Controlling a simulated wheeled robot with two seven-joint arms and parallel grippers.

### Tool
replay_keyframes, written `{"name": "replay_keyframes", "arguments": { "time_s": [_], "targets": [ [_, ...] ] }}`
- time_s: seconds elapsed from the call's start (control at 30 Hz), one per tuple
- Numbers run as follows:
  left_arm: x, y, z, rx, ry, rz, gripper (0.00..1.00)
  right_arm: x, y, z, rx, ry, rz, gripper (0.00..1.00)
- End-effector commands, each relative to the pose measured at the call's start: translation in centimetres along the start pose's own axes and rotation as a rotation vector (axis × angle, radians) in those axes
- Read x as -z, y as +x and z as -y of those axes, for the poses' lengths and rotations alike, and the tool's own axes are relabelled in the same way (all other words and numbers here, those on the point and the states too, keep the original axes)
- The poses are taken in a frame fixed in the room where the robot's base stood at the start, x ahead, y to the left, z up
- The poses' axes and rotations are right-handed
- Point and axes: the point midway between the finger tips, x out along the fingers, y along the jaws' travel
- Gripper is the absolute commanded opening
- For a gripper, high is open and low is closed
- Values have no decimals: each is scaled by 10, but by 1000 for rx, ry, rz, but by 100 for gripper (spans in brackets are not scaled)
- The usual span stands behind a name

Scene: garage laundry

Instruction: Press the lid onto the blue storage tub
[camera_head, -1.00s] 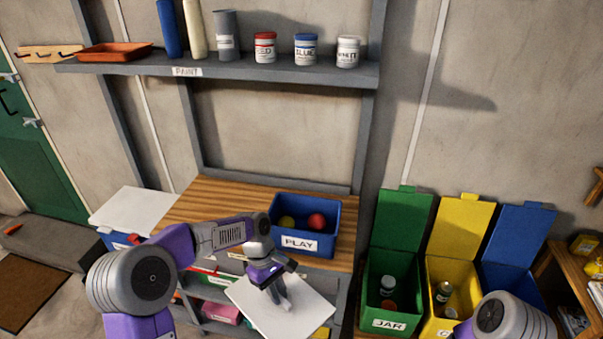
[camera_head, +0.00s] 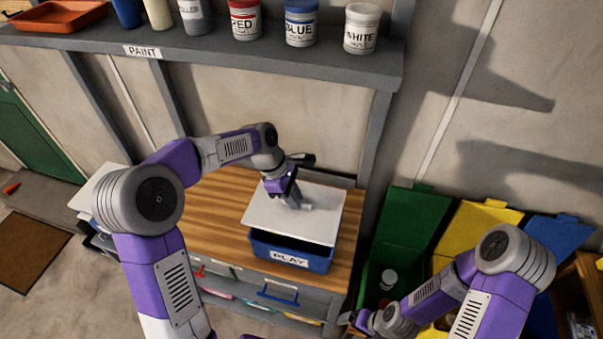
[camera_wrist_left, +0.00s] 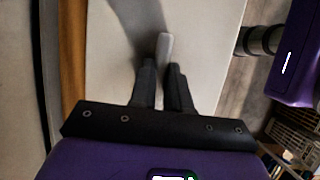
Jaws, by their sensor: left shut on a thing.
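The white lid (camera_head: 268,218) is a flat panel with a small handle (camera_head: 306,207). My left gripper (camera_head: 295,203) is shut on this handle. The handle also shows between the fingers in the left wrist view (camera_wrist_left: 163,47). The lid is over the blue storage tub (camera_head: 318,264), labelled PLAY, on the wooden bench. A dark gap shows between the lid's front edge and the tub's front rim; whether the lid touches the rim farther back cannot be told. The tub's contents are hidden. My right gripper (camera_head: 348,318) is low at the bottom edge, its fingers unclear.
The wooden bench top (camera_head: 205,207) is clear left of the tub. A shelf (camera_head: 230,55) with paint jars hangs above. Green (camera_head: 405,225), yellow and blue bins stand at the right. Another pale lid or box (camera_head: 95,190) is at the left, partly behind my arm.

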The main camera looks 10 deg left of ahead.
Motion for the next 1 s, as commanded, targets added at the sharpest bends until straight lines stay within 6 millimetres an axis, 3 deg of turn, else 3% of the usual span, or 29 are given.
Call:
{"name": "replay_keyframes", "arguments": {
  "time_s": [0.27, 0.73, 1.0],
  "targets": [
    [3, 7, 0, 0, 1, 0, 0, -1, 6, -3, 0, 1, 2, 96],
    [20, 47, 0, 0, 1, 0, 0, 1, 44, -17, 0, 0, 1, 96],
    [24, 58, 0, 0, 1, 0, 0, 2, 48, -18, 0, 0, 1, 96]
  ]
}}
